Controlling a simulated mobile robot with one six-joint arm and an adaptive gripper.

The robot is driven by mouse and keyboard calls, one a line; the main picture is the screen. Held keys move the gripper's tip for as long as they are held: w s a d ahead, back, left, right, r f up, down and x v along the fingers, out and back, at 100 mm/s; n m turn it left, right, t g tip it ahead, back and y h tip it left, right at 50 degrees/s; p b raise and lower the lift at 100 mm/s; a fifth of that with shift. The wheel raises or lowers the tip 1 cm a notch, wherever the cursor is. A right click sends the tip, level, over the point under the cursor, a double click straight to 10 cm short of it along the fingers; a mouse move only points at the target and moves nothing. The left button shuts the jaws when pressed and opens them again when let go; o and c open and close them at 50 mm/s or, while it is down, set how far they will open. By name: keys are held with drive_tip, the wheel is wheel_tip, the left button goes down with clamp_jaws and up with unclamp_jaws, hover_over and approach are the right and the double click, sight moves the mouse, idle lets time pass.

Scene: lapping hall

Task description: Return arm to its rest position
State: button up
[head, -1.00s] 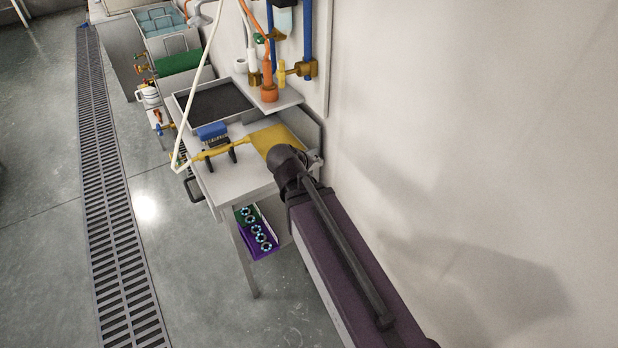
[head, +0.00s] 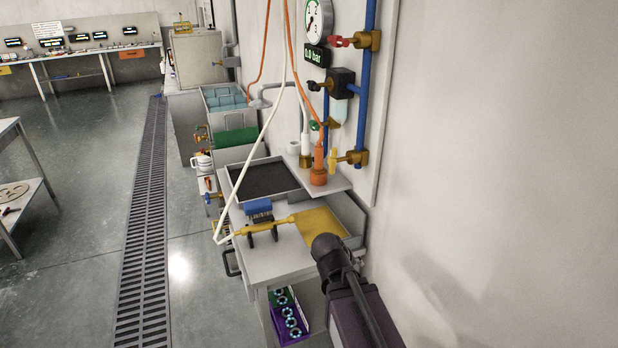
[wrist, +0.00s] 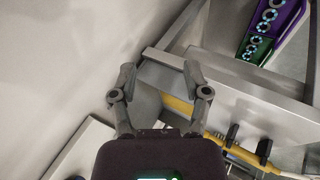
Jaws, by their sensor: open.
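My gripper (wrist: 160,80) shows in the wrist view with its two fingers spread apart and nothing between them. Beyond the fingers are the edge of the workbench (wrist: 285,108) and the grey wall. In the head view my arm reaches in from the lower right along the wall, and its end is beside the near right corner of the workbench (head: 275,258). The fingers cannot be made out in the head view.
A yellow wand (head: 262,229) rests on black holders with a pale hose attached. Behind it are a blue-topped block (head: 258,208) and a dark-filled tray (head: 265,180). A purple bin (head: 292,325) with ring parts sits below. Pipes (head: 365,80) and a gauge (head: 318,20) line the wall.

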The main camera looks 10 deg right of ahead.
drive_tip(key=shift+s, duration=0.1)
drive_tip(key=s+a+m+g+y+p, duration=0.2)
drive_tip(key=s+a+g+y+p, duration=0.1)
drive_tip(key=s+g+y, duration=0.1)
drive_tip(key=shift+s+m+y, duration=0.3)
drive_tip(key=shift+s+y, duration=0.5)
drive_tip(key=shift+s, duration=0.45)
